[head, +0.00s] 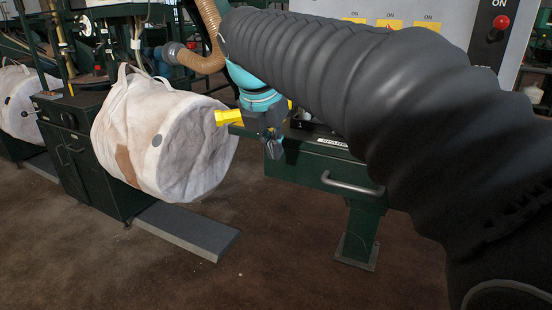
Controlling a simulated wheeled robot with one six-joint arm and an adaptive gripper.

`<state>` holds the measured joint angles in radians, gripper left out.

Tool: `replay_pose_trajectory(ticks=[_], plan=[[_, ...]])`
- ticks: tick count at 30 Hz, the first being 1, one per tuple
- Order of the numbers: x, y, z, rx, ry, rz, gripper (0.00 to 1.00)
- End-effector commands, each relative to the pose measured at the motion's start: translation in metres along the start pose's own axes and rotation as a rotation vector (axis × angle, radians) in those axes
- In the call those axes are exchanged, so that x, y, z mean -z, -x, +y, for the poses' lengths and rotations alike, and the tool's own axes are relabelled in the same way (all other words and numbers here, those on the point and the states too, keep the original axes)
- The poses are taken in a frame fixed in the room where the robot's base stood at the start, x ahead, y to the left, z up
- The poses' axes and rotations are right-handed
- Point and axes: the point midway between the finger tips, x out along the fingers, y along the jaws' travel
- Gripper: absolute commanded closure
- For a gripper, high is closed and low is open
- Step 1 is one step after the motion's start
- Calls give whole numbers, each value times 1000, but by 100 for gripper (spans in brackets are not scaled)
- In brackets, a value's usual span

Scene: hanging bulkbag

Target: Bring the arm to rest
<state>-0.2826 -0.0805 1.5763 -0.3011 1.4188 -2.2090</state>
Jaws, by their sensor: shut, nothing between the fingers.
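My gripper (273,148) hangs at the end of my arm near the middle of the head view, below a teal wrist (250,82). Its dark fingers point down, are shut and hold nothing. My arm, in a black ribbed sleeve (380,85), reaches in from the right and covers much of that side. A white bulk bag (150,125) with a grey round end hangs left of my gripper. The gripper appears just right of the bag in the picture; the distance between them in depth I cannot tell.
A dark green bench with a metal handle (350,186) stands behind and right of my gripper. A grey control panel (455,22) is at the upper right. A second white bag (20,103) hangs at the far left. A grey plank (190,228) lies below the bag. Brown floor is open in front.

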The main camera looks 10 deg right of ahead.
Motion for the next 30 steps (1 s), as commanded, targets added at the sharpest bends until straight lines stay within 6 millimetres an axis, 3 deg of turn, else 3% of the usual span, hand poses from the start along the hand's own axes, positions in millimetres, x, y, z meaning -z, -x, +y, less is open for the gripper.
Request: replay_pose_trajectory(ticks=[7,11,15,22,30], plan=[[0,17,0,1,-16,1,100],[-1,18,1,-7,-128,-4,100],[-2,14,10,-46,-377,-6,100],[20,-21,19,-72,-838,55,100],[59,-55,-6,-80,-1426,154,100]])
